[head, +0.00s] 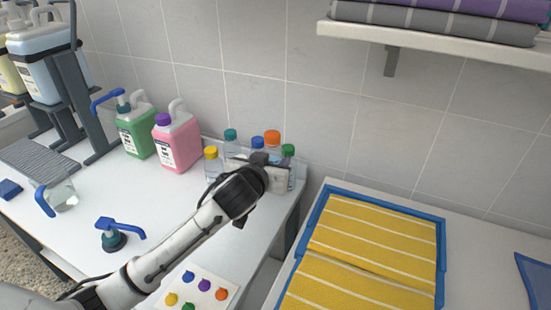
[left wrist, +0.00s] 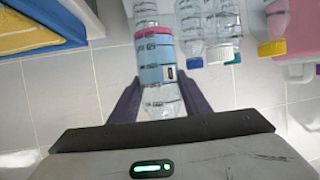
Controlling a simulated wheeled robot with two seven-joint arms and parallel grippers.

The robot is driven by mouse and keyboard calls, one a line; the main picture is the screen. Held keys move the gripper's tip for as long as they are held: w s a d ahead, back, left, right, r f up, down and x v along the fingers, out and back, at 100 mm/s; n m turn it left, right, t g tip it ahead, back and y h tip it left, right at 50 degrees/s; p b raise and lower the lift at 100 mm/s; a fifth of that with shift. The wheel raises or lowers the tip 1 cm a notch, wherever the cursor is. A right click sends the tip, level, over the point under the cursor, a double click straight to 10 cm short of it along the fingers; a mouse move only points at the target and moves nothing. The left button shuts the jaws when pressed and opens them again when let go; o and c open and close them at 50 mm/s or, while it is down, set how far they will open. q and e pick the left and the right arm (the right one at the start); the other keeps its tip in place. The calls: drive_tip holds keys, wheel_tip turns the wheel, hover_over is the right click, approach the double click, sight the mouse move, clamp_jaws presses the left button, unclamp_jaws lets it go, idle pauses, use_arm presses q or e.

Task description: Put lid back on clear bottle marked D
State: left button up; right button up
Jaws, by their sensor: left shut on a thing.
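My left gripper (head: 266,172) reaches to the row of small clear bottles at the back of the white table. In the left wrist view my left gripper (left wrist: 160,102) is shut on a clear bottle (left wrist: 160,88) with a pale blue band and a pink ring. The letter on it is too small to read. I cannot tell which bottle is D. My right gripper is out of view.
A pink jug (head: 177,142) and a green jug (head: 135,130) stand left of the row. A card with coloured spots (head: 197,287) lies in front. A blue tray (head: 441,262) holds yellow towels.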

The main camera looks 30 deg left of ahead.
use_arm(q)
drive_tip(key=s+d+r+m+h, duration=0.1)
drive_tip(key=s+d+r, duration=0.3)
drive_tip(key=r, duration=0.4)
drive_tip(key=s+d+r+m+h, duration=0.1)
drive_tip(key=s+d+r, duration=0.4)
drive_tip(key=s+r, duration=0.2)
drive_tip(key=shift+r+h, duration=0.4)
drive_tip(key=shift+r, duration=0.3)
drive_tip(key=shift+s, duration=0.1)
drive_tip(key=s+d, duration=0.2)
drive_tip(key=d, duration=0.8)
drive_tip(key=s+d, duration=0.1)
drive_tip(key=d, duration=0.9)
drive_tip(key=shift+s+d, duration=0.25)
drive_tip(key=shift+s, duration=0.15)
